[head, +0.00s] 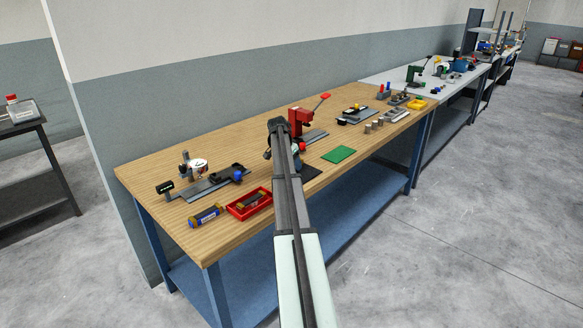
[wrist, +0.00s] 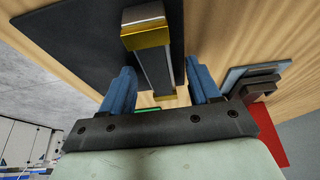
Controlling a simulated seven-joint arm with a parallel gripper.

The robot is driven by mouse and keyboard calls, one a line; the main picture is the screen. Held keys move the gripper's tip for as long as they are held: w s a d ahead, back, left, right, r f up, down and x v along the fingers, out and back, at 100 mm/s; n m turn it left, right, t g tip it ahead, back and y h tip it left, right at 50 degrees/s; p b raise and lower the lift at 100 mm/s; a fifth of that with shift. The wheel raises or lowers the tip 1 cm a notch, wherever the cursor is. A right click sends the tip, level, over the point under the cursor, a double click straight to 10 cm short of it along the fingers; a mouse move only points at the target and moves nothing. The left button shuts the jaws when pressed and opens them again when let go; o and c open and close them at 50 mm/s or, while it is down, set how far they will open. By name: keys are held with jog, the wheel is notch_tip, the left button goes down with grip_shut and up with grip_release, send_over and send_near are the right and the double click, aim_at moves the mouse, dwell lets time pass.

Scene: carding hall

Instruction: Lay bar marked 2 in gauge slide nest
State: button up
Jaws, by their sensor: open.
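In the wrist view, a grey bar with brass-coloured ends (wrist: 155,68) is on a dark mat (wrist: 85,40). My gripper (wrist: 163,80) is open, one blue finger on each side of this bar, with visible gaps. I can read no number on it. In the head view, my arm hides this bar and most of my gripper; the dark mat (head: 309,173) shows beside the arm. What looks like the gauge slide (head: 207,186), a grey rail with dark blocks and a blue knob, lies at the bench's left. Its nest is too small to make out.
Left of my arm are a red tray (head: 263,206) holding a dark bar and a blue brass-ended cylinder (head: 205,217). A red press (head: 296,121) stands behind my arm; a green mat (head: 339,154) lies right.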

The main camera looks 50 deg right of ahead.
jog(key=shift+c, duration=0.3)
grip_shut()
dwell(0.3)
notch_tip(320, 180, up, 10)
jog(key=shift+r, duration=0.25)
dwell(0.3)
jog(key=s+a+f+n+t, duration=0.15)
jog(key=s+a+n, duration=0.45)
jog(key=a, duration=0.6)
jog(key=w+a+r+n+t+y, duration=0.1)
jog(key=a+n, duration=0.3)
jog(key=a, duration=2.3)
jog(key=w+a+r+n+t+y, duration=0.2)
jog(key=a+n, duration=0.2)
jog(key=a, duration=2.3)
jog(key=shift+w+r+n, duration=0.3)
jog(key=shift+r, duration=0.05)
